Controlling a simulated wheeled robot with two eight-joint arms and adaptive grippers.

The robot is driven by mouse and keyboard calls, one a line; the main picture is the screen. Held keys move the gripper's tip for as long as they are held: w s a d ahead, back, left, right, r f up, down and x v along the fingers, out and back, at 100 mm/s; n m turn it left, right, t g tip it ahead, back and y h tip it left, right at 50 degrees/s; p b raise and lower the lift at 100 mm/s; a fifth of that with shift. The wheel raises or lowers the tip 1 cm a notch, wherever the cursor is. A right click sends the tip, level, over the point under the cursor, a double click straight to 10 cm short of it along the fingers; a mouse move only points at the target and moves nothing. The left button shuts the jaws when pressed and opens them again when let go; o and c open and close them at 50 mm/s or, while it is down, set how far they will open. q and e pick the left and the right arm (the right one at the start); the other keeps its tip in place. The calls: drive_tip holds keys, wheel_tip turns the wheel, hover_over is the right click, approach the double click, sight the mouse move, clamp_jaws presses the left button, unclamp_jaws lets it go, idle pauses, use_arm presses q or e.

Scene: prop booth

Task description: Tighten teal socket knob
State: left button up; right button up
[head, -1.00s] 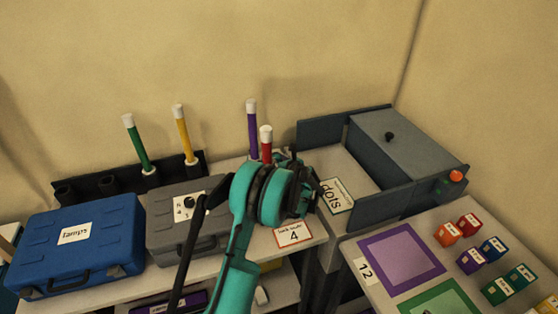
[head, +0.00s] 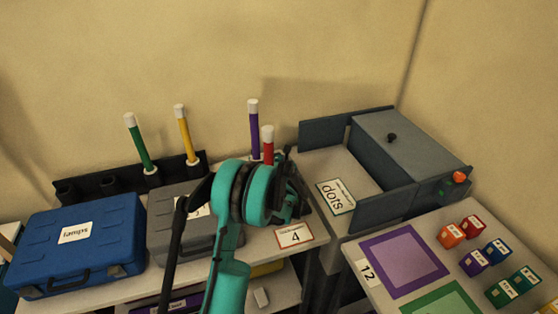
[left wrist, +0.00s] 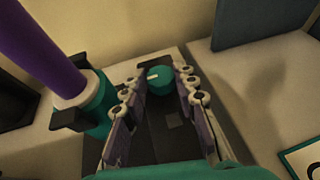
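The teal knob (left wrist: 160,80), with a pale mark on its top, stands on a dark base plate (left wrist: 175,137) in the left wrist view. My left gripper (left wrist: 157,74) is open, with one finger on each side of the knob; I cannot tell whether either touches it. Left of the fingers, a purple stick (left wrist: 38,45) stands in a teal socket (left wrist: 98,103). The purple stick (head: 254,130) also shows in the head view, where my left wrist and gripper hide the knob. My right gripper is not in view.
A red stick (head: 268,150) stands close behind my left wrist. A grey case (head: 172,240) and a blue case (head: 110,235) are to the left. A grey machine (head: 400,150) is to the right, beside a table with coloured blocks (head: 473,262).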

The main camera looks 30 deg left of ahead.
sight(279, 160)
use_arm(q)
drive_tip(key=o, duration=0.4)
drive_tip(key=shift+r, duration=0.1)
wheel_tip(279, 160, up, 10)
drive_tip(key=shift+f, duration=0.1)
idle(0.4)
